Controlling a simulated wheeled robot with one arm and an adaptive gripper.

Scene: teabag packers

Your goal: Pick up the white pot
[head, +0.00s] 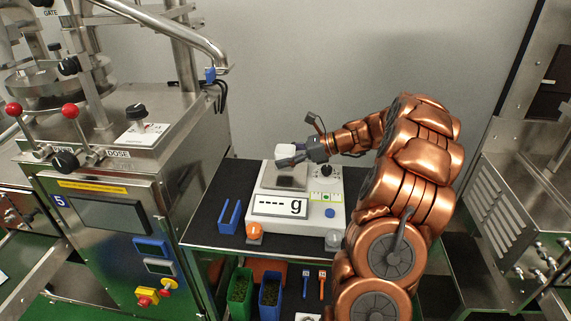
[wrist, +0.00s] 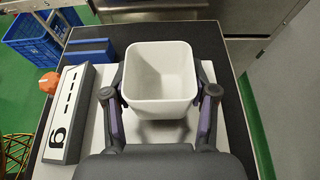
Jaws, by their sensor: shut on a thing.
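The white pot (wrist: 158,72) is a square, open-topped, empty container between my gripper's fingers in the wrist view. My gripper (wrist: 160,92) is shut on it, with one finger against each side. In the head view the white pot (head: 286,152) shows above the metal pan of the white scale (head: 268,225), and my gripper (head: 291,161) reaches it from the right. A shadow lies below the pot in the wrist view. I cannot tell whether the pot still touches the pan. The scale's display (head: 280,206) reads dashes and "g".
The scale stands on a dark table (head: 209,211). A blue holder (head: 230,217) and an orange knob-like object (head: 254,231) are left of it. Green (head: 240,293) and blue (head: 270,296) bins stand below. Steel machines flank the table, with a wall behind.

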